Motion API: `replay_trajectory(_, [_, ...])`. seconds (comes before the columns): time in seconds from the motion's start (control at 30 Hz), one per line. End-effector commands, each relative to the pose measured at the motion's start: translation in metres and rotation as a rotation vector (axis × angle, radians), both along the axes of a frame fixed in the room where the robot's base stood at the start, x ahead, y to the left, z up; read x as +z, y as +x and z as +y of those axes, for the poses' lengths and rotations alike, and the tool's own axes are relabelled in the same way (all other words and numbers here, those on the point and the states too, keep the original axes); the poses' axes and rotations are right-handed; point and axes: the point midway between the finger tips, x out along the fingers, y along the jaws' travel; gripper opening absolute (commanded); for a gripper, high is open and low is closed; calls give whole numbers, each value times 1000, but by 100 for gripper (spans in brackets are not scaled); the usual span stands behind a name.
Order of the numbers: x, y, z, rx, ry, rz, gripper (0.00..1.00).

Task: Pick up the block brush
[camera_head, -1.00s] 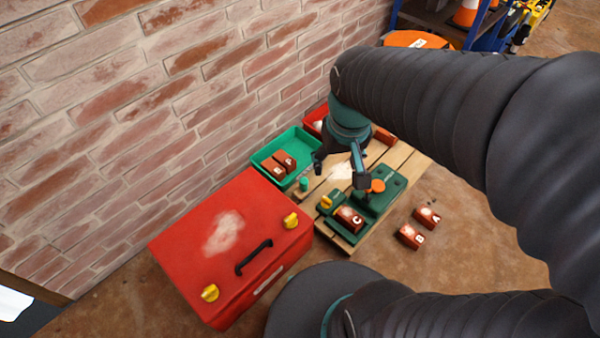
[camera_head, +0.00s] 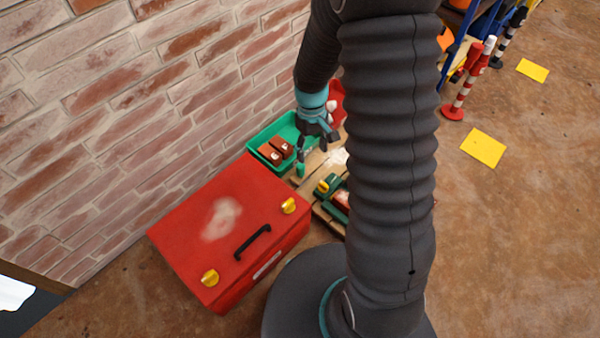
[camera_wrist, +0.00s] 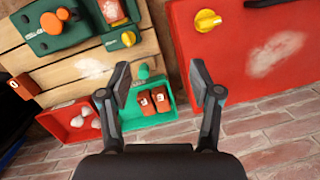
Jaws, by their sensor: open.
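I cannot tell for sure which thing is the block brush. A small green piece with a rounded top (camera_wrist: 144,72), perhaps its handle, stands at the green tray's edge on the side towards the planks; it also shows in the head view (camera_head: 300,169). The green tray (camera_wrist: 132,122) holds brown-red blocks (camera_wrist: 153,101) with white labels. My gripper (camera_wrist: 162,84) is open and empty, its fingers apart above the tray, with the green piece between them in the wrist view. In the head view my gripper (camera_head: 316,140) hangs over the tray's right end.
A red toolbox (camera_head: 190,240) with yellow latches stands close to the tray. A red bin (camera_wrist: 62,124) with whitish lumps sits on the tray's other side. Green fixtures (camera_wrist: 82,30) lie on the wooden planks (camera_wrist: 70,75). A brick wall (camera_head: 130,100) stands close behind.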

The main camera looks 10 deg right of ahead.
Motion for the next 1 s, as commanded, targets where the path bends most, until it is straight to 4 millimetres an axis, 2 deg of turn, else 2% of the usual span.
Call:
replay_trajectory(0.03, [-16,6,0,32,6,14,64])
replay_trajectory(0.3, [-90,39,0,254,48,38,64])
replay_trajectory(0.53, [-141,70,-1,485,83,9,64])
replay_trajectory(0.63, [-150,90,-1,603,91,-32,64])
replay_trajectory(0.8, [-143,125,-1,802,82,-120,64])
replay_trajectory(1.0, [-142,135,-1,979,81,-153,64])
